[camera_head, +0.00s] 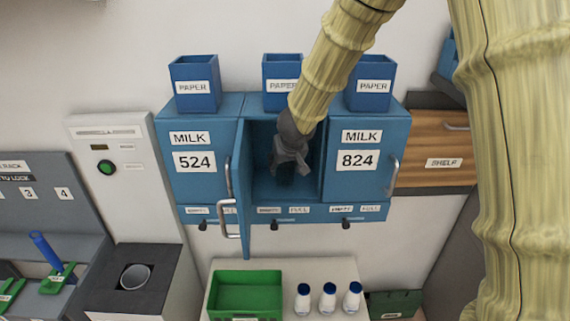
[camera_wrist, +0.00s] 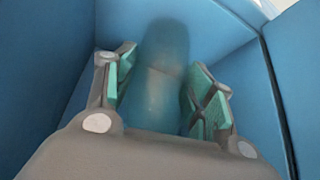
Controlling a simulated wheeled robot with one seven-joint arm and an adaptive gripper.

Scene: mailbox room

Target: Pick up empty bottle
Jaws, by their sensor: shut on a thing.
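My gripper (camera_head: 288,163) reaches into the open middle compartment (camera_head: 262,187) of the blue milk cabinet. In the wrist view, its green-padded fingers (camera_wrist: 160,98) are closed around a translucent bluish bottle (camera_wrist: 165,60) that stands between them. The bottle looks see-through, with no white milk visible in it. The blue compartment walls (camera_wrist: 220,35) surround it. In the head view the bottle is mostly hidden behind my gripper and in the compartment's shade.
The open blue door (camera_head: 242,190) hangs close on the left of my arm. Closed doors 524 (camera_head: 195,182) and 824 (camera_head: 358,182) flank the compartment. Below are a green crate (camera_head: 245,277) and several white bottles with blue caps (camera_head: 328,298). Blue paper boxes (camera_head: 194,85) stand on top.

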